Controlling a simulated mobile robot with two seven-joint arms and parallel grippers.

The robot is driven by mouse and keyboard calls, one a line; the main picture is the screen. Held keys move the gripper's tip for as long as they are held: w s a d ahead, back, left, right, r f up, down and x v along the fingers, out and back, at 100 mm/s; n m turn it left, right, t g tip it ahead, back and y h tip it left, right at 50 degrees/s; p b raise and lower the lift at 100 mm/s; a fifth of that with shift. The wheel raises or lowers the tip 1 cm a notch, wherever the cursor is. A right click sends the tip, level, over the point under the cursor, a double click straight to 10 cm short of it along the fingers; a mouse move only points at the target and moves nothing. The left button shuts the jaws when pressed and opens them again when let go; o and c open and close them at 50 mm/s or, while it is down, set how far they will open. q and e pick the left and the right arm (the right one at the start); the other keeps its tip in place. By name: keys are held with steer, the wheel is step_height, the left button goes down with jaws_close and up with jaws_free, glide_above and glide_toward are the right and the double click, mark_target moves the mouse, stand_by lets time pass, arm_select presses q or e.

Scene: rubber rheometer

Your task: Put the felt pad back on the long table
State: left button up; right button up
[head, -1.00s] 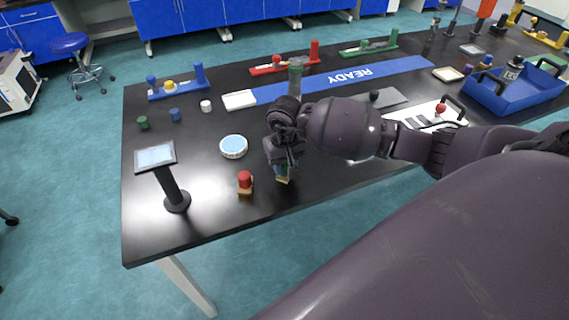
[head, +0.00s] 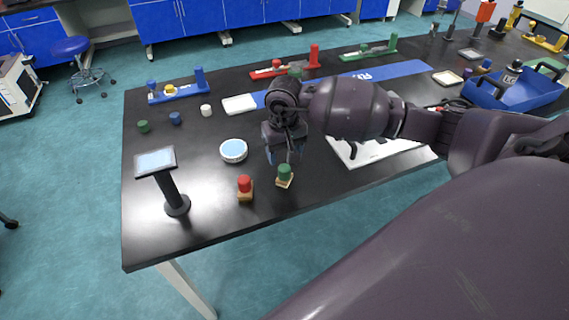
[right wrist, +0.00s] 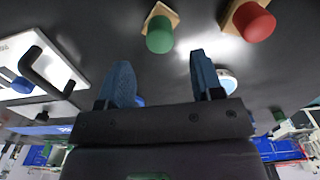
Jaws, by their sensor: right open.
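A small tan block or pad with a green knob (head: 285,176) stands upright on the long black table (head: 215,215) near its front edge; I take it for the felt pad but cannot be sure. A similar one with a red knob (head: 245,188) stands just left of it. My right gripper (head: 284,157) is open and empty, above and slightly behind the green-knobbed piece, apart from it. In the right wrist view the green-knobbed piece (right wrist: 160,35) lies beyond the spread blue fingers (right wrist: 162,80), and the red-knobbed one (right wrist: 252,20) is beside it. My left gripper is out of view.
A round white dish with a blue top (head: 233,150) and a small screen on a stand (head: 165,180) are to the left. A white tray with a black handle (head: 375,150) lies partly behind my arm. A blue handled carrier (head: 510,92) is far right.

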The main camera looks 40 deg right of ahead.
mark_target(284, 167)
step_height(284, 167, up, 6)
steer(key=s+a+f+m+t+y, duration=0.1)
steer(key=s+a+m+t+y, duration=0.25)
steer(key=a+m+y, duration=0.65)
steer(key=s+a+f+m+t+y, duration=0.2)
steer(key=s+a+m+y, duration=0.3)
steer(key=a+m+y, duration=0.5)
steer(key=s+d+f+n+t+h, duration=0.1)
steer(key=d+f+n+t+h, duration=0.2)
steer(key=n+h, duration=0.3)
steer(key=s+d+f+n+t+h, duration=0.2)
steer(key=d+f+n+h, duration=0.4)
steer(key=n, duration=0.8)
steer(key=s+d+f+n+t+h, duration=0.2)
steer(key=d+f+n+t+h, duration=0.2)
steer(key=n, duration=0.7)
steer(key=shift+s+d+f+t+h, duration=0.15)
steer(key=shift+d+h, duration=0.15)
steer(key=shift+h, duration=0.35)
steer(key=shift+s+d+t+h, duration=0.1)
steer(key=shift+d+h, duration=0.15)
steer(key=shift+h, duration=0.4)
steer(key=s+d+f+m+g+h, duration=0.1)
steer(key=s+f+m+g, duration=0.3)
steer(key=s+f+m, duration=0.2)
steer(key=shift+s+d+m+h, duration=0.2)
steer(key=shift+s+m+h, duration=0.1)
steer(key=shift+s+m, duration=0.25)
